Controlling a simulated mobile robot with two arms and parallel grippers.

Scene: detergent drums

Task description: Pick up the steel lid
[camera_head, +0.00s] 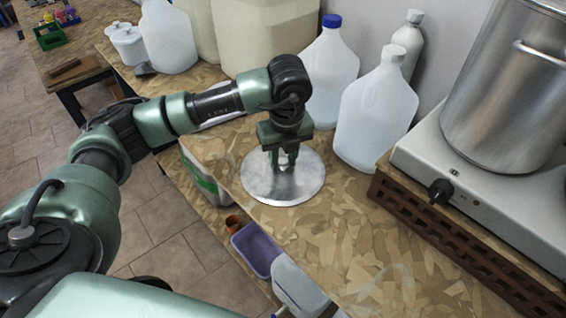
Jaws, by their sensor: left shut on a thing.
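The steel lid (258,186) is a round, shiny flat disc at the front edge of the wood-chip board worktop, in the middle of the head view. My left gripper (283,166) points down over the lid's centre and is shut on it there. The lid's handle is mostly hidden between the fingers. I cannot tell whether the lid rests on the board or is slightly above it. My right gripper is not in view.
Two translucent jugs (376,112) stand just behind the lid, with a white bottle (407,44) at the wall. A large steel pot (508,90) sits on a hotplate (473,185) at the right. A purple bin (257,250) is below the front edge. The worktop (345,245) front right is clear.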

